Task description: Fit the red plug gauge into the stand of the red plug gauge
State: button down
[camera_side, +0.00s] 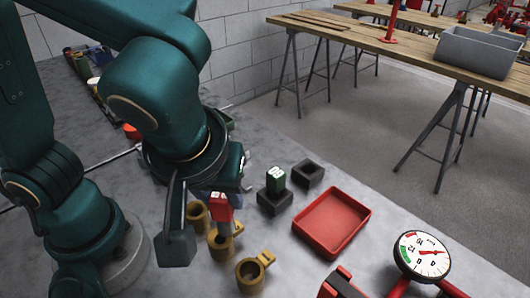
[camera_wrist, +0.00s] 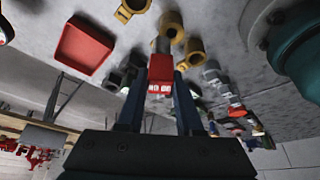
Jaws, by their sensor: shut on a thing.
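My gripper (camera_wrist: 160,85) is shut on the red plug gauge (camera_wrist: 160,71), a red block with white marks on its face and a grey shank pointing away from my wrist. The gauge also shows in the side view (camera_side: 220,208), in front of a brass-coloured cup (camera_side: 221,245). Whether the shank touches the cup I cannot tell. A dark square stand (camera_side: 274,204) holds a green plug gauge (camera_side: 275,178). Another dark square stand (camera_side: 308,174), with an open top, stands behind it to the right. No label shows which stand belongs to the red gauge.
More brass cups stand close by, one at the front (camera_side: 250,276) and one to the left (camera_side: 197,217). A red tray (camera_side: 350,242) and a dial gauge (camera_side: 422,256) lie to the right. Grey bench top (camera_side: 290,250) is clear between cups and tray.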

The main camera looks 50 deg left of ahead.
jog(key=w+r+m+t+h, duration=0.1)
jog(key=w+r+m+h, duration=0.15)
jog(key=w+m, duration=0.65)
jog(key=w+a+r+n+y, duration=0.15)
jog(key=w+a+n, duration=0.35)
jog(key=w+a, duration=0.75)
jog(key=shift+w+d+f, duration=0.3)
jog(key=shift+d+f, duration=1.25)
jog(key=shift+f, duration=0.25)
jog(key=shift+w+d+f, duration=0.35)
jog(key=shift+d+f, duration=1.25)
jog(key=shift+f, duration=0.15)
jog(key=shift+w+d+f, duration=0.3)
jog(key=shift+d+f, duration=1.25)
jog(key=shift+f, duration=0.25)
jog(key=shift+f, duration=0.2)
jog(key=c, duration=0.6)
grip_release()
